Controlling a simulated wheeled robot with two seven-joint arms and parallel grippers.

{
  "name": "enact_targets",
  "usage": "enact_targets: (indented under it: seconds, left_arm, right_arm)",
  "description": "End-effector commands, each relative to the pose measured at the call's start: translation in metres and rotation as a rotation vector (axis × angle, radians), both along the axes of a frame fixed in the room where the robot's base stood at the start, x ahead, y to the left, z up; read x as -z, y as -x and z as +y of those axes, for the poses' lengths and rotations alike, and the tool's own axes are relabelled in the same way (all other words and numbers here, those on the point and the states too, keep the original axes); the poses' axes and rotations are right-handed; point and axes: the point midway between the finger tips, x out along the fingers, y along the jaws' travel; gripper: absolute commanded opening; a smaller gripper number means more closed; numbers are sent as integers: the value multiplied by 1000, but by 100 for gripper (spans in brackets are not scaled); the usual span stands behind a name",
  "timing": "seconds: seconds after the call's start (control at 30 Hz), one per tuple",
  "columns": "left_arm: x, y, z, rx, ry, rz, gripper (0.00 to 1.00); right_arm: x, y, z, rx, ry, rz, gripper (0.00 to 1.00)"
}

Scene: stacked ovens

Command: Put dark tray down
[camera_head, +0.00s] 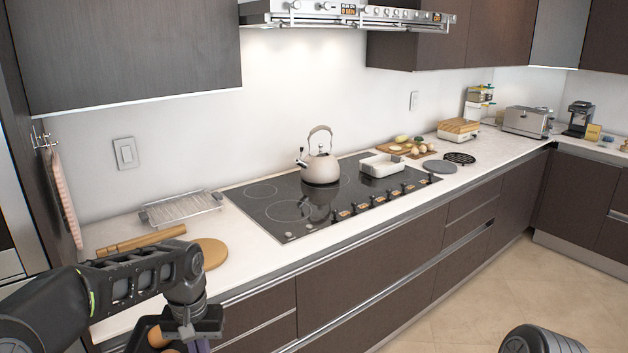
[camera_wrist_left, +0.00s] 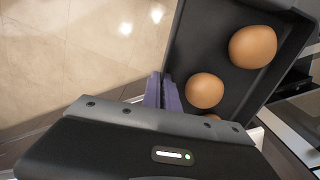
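A dark tray (camera_wrist_left: 208,45) fills the upper right of the left wrist view, with several round brown buns (camera_wrist_left: 252,47) in it. My left gripper (camera_wrist_left: 165,94) has its purple fingers closed on the tray's near wall. In the head view, my left gripper (camera_head: 192,338) is at the bottom left, in front of the counter's left part. Only a piece of the tray (camera_head: 142,332) shows there, mostly hidden by my arm and cut by the frame edge. Whether the tray touches anything cannot be told. My right gripper is not in view.
Behind my arm, the counter (camera_head: 105,235) holds a rolling pin (camera_head: 140,240), a round wooden board (camera_head: 208,254) and a wire rack (camera_head: 182,208). The cooktop (camera_head: 268,206) carries a kettle (camera_head: 320,166) and a white dish (camera_head: 382,166). Bare counter strips run around the cooktop.

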Motion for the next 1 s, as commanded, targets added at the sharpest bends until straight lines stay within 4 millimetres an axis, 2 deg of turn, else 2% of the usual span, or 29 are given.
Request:
enact_targets:
  seconds: [0.1,0.3,1.0]
  left_arm:
    - [16,0,-14,30,-1,1,0]
    - [30,3,-27,60,-1,-1,0]
    - [29,3,-28,64,-1,-2,0]
  right_arm:
    - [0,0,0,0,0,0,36]
    - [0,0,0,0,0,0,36]
    - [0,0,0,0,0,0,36]
